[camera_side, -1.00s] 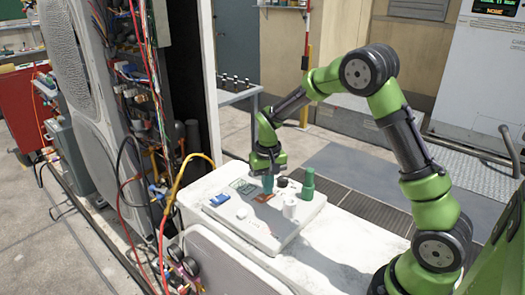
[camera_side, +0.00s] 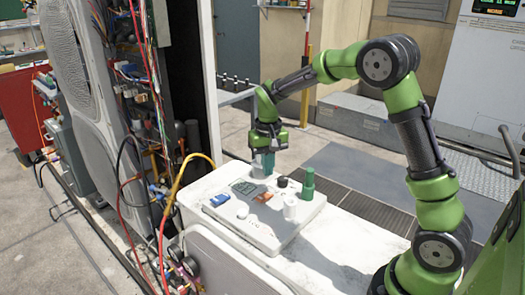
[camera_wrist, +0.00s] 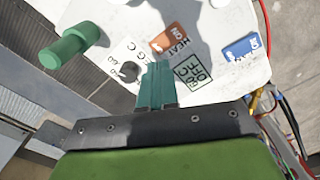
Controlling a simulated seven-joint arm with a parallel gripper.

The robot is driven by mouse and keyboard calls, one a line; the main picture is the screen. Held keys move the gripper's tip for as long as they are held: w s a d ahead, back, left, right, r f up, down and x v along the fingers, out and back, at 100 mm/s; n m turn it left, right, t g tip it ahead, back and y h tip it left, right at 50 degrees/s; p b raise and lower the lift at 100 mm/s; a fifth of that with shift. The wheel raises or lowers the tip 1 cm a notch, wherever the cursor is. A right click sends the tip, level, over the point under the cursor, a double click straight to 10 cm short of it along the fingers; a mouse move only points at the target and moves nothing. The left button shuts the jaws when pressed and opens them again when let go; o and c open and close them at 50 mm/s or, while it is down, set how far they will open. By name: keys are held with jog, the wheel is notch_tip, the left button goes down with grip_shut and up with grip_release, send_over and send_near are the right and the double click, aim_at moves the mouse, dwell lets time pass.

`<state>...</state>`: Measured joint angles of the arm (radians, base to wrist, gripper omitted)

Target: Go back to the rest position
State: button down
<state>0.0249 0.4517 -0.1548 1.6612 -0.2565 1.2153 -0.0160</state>
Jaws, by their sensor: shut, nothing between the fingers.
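My gripper (camera_side: 264,163) hangs above the white board on the white bench, fingers pointing down. In the wrist view its two teal fingers (camera_wrist: 157,85) are together with nothing between them. Beneath it the board (camera_side: 270,229) carries a blue piece (camera_side: 220,200), an orange tile (camera_side: 264,197), a black knob (camera_side: 282,182), a white cylinder (camera_side: 290,207) and a green peg (camera_side: 308,184). In the wrist view the blue piece (camera_wrist: 240,48), the orange tile (camera_wrist: 171,39) and the green peg (camera_wrist: 70,47) show with printed markings between them.
An opened condenser unit (camera_side: 85,100) with red, black and yellow hoses stands left of the bench. A grey table (camera_side: 237,97) with small dark items is behind. A grey cabinet (camera_side: 490,75) is at the right. Floor mats lie behind the bench.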

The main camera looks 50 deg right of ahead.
jog(key=shift+r, duration=0.2)
jog(key=shift+f, duration=0.15)
jog(key=shift+s+a+f, duration=0.25)
jog(key=shift+s, duration=0.25)
jog(key=s+a+r+n+t+y, duration=0.1)
jog(key=s+a+r+t, duration=0.2)
jog(key=s+r, duration=0.3)
jog(key=s+a+r+n+t+y, duration=0.1)
jog(key=s+a+r+t, duration=0.3)
jog(key=s, duration=0.9)
notch_tip(320, 180, up, 3)
jog(key=shift+a+r, duration=0.1)
jog(key=shift+a, duration=0.95)
